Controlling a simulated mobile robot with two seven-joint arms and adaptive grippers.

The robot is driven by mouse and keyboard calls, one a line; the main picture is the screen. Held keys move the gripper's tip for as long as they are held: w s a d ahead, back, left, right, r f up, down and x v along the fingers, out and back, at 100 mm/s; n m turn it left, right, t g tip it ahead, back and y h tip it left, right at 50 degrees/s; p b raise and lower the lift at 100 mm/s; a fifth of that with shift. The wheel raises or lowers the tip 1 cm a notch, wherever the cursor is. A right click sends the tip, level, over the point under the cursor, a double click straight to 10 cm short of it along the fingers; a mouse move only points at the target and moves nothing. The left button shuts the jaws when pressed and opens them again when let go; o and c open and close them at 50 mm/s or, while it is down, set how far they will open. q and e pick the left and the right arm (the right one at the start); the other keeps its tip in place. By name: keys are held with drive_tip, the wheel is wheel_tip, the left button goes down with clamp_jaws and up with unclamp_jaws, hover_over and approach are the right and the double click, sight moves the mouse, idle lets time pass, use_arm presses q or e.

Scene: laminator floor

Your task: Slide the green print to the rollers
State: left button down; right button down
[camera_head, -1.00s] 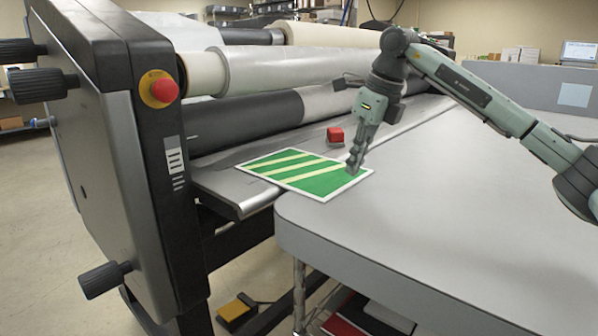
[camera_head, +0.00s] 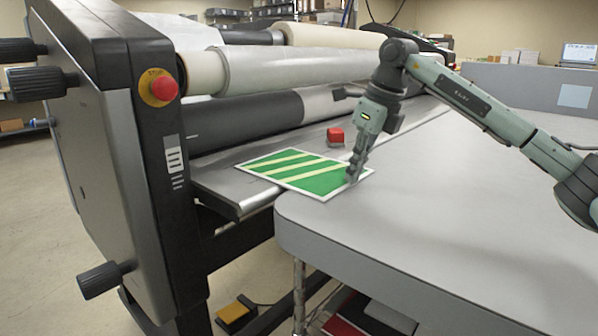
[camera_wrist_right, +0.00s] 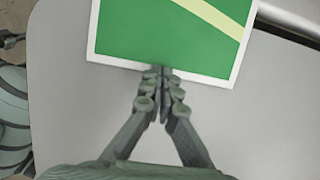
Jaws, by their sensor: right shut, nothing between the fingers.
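The green print (camera_head: 305,172), with pale diagonal stripes and a white border, lies flat. It spans from the machine's feed table (camera_head: 222,184) onto the grey worktable (camera_head: 430,220). My right gripper (camera_head: 352,178) is shut and empty, pointing down at the print's near right part. In the right wrist view the closed fingertips (camera_wrist_right: 162,72) are at the print's near white edge (camera_wrist_right: 115,60); whether they press on it I cannot tell. The rollers, a dark lower one (camera_head: 250,122) and a pale upper one (camera_head: 290,70), lie beyond the print. My left gripper is not in view.
A small red block (camera_head: 335,135) sits on the feed table just behind the print. The machine's side housing (camera_head: 110,150) with a red stop button (camera_head: 164,88) stands at left. The worktable to the right is clear.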

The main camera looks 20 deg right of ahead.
sight(320, 175)
drive_tip(key=shift+f, duration=0.5)
idle(1.1)
drive_tip(key=shift+w+a+p, duration=0.3)
drive_tip(key=shift+w+p, duration=0.05)
drive_tip(key=shift+w, duration=0.25)
drive_tip(key=shift+w+a+p, duration=0.3)
drive_tip(key=shift+w, duration=0.25)
drive_tip(key=shift+w+a, duration=0.4)
drive_tip(key=shift+w, duration=0.4)
drive_tip(key=shift+w+a, duration=0.4)
drive_tip(key=shift+w, duration=0.4)
drive_tip(key=shift+w+a, duration=0.4)
drive_tip(key=shift+w, duration=0.4)
idle(1.0)
